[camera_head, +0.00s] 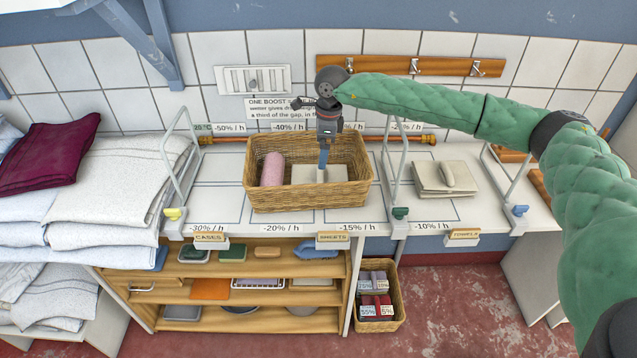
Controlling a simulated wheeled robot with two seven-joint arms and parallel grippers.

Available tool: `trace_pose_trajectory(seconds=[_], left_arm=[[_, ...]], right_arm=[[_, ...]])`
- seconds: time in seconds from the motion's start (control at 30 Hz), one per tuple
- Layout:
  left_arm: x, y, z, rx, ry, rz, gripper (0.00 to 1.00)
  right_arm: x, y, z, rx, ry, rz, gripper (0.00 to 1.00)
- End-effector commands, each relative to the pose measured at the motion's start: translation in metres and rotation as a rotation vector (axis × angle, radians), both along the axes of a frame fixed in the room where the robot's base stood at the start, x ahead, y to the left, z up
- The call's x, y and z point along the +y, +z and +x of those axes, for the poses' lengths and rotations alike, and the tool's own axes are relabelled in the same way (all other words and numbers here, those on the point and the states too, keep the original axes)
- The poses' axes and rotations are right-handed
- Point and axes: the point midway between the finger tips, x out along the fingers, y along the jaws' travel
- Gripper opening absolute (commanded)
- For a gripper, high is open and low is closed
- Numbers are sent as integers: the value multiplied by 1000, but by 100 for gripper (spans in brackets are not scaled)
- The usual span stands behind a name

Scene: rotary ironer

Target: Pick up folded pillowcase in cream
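A wicker basket (310,200) stands on the counter. In it lie a flat cream folded cloth (301,174) and a rolled pink cloth (272,169) to its left. My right gripper (322,177) points straight down into the basket, its tip at the cream cloth. I see the fingers edge-on, so I cannot tell whether they are open or touch the cloth. Another cream-beige folded cloth (425,185) lies on the counter to the right, with a small beige object (447,173) on top. I cannot tell which one is the pillowcase. My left gripper is out of view.
Thin upright frames (393,180) divide the counter (220,187) on both sides of the basket. White folded linen (105,190) and a maroon cloth (45,155) are stacked at left. Below are wooden shelves (270,320) and a smaller basket (388,320) on the floor.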

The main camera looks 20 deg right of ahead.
Motion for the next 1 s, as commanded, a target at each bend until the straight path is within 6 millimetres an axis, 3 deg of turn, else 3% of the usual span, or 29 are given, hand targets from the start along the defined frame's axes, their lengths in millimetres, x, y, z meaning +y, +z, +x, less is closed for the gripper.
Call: trace_pose_trajectory(seconds=[0.03, 0.2, 0.3, 0.73, 1.0], left_arm=[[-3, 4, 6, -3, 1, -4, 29], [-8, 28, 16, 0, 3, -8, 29], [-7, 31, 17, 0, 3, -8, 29], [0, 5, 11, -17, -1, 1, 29], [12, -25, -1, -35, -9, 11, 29]], right_arm=[[0, -11, 0, 0, 0, 0, 100], [0, -18, 0, 0, 0, 0, 100], [0, -22, 0, 1, 0, 0, 100], [2, -46, 1, 0, -1, 1, 100], [1, -63, 4, 0, 0, 0, 100]])
